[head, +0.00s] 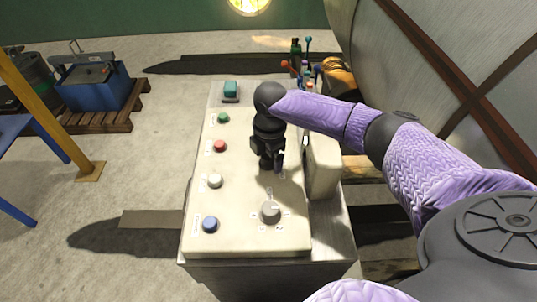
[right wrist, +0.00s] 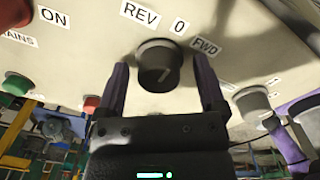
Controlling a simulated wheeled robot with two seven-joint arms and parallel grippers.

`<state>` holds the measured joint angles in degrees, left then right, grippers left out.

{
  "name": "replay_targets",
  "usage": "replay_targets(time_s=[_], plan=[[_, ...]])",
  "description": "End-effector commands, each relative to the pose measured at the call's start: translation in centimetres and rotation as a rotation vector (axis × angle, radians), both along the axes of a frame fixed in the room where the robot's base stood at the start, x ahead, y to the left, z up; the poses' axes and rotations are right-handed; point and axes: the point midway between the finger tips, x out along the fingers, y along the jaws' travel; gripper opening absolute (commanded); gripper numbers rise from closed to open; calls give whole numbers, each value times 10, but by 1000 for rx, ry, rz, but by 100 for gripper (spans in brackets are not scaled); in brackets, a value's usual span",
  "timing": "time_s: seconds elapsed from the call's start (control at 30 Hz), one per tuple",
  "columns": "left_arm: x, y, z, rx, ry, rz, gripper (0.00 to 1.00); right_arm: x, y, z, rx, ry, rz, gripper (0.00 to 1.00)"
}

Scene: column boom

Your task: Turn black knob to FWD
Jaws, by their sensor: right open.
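The black knob (right wrist: 157,66) shows in the right wrist view on the pale panel, below the labels REV (right wrist: 140,14), 0 (right wrist: 179,27) and FWD (right wrist: 206,46). In the head view my right gripper (head: 268,165) reaches down over the panel and hides the knob. My left gripper is not in view.
The panel (head: 235,200) carries green (head: 223,118), red (head: 219,146), white (head: 215,181) and blue (head: 210,224) buttons on the left. A grey knob (head: 270,211) is nearer me. A pale box (head: 322,166) stands close right of my gripper.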

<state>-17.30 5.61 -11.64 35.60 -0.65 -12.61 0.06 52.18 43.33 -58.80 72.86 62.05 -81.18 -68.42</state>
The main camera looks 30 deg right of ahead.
Motion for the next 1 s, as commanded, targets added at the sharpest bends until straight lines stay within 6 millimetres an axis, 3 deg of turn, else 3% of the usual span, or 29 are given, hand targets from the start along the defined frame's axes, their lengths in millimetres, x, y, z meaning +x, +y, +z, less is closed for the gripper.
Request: replay_targets(time_s=[0.03, 0.47, 0.77, 1.0], plan=[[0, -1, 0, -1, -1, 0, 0, 0, 0, 0, 0, 0, 0, 90], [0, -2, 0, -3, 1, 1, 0, 0, 0, 1, 0, 0, 0, 0], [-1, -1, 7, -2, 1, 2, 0, 0, 0, 2, 0, 0, -41, 0], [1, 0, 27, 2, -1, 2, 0, 0, 1, 5, 1, 1, -193, 0]])
